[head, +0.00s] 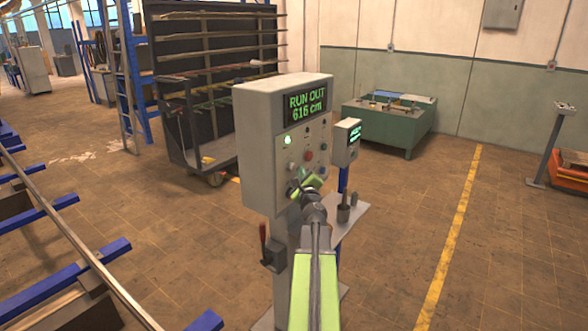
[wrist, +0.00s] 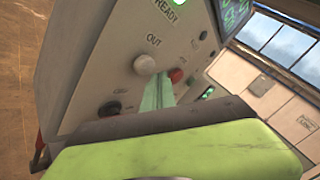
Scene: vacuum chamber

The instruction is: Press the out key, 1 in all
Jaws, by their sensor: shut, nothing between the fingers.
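The out key is a round white button (wrist: 145,64) under the label "OUT" on the sloping panel in the wrist view. A red button (wrist: 176,75) sits to its right and a dark knob (wrist: 108,108) below left. My gripper (wrist: 158,92) is shut and empty, its green fingers just below and right of the out key. I cannot tell whether the tips touch the panel. In the head view my gripper (head: 305,186) is at the lower front of the grey control box (head: 262,145). Its display (head: 305,103) reads "RUN OUT 616 cm", and a green lamp (head: 288,140) is lit.
A smaller grey box with a lit display (head: 347,142) stands just right of the control box. A red-handled lever (head: 264,240) is on the post below. Blue-barred racks (head: 60,210) are at left, a dark shelf cart (head: 200,90) behind.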

